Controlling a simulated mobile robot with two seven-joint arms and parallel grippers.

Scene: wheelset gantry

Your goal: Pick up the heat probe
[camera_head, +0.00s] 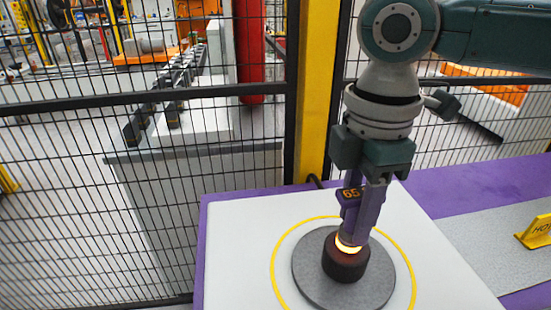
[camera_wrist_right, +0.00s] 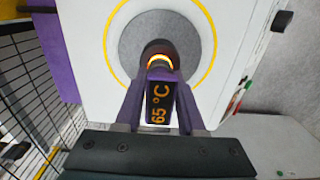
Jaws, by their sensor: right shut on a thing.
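The heat probe (camera_head: 345,257) stands upright on a round grey disc (camera_head: 312,278) inside a yellow ring. It has a dark cylindrical base, a glowing orange band and a small display reading 65 °C. My right gripper (camera_head: 360,215) comes down from above, with its purple fingers shut on the probe's upper part. In the right wrist view the probe's display (camera_wrist_right: 160,100) sits between the two fingers of my right gripper (camera_wrist_right: 160,85), and the dark base lies over the disc. The far side of the probe is hidden. My left gripper is not in view.
The disc is on a white plate (camera_head: 235,250) on a purple-edged table. A yellow sign (camera_head: 535,232) stands at the right on a grey surface. A black mesh fence (camera_head: 80,200) and a yellow post (camera_head: 316,90) rise close behind the table.

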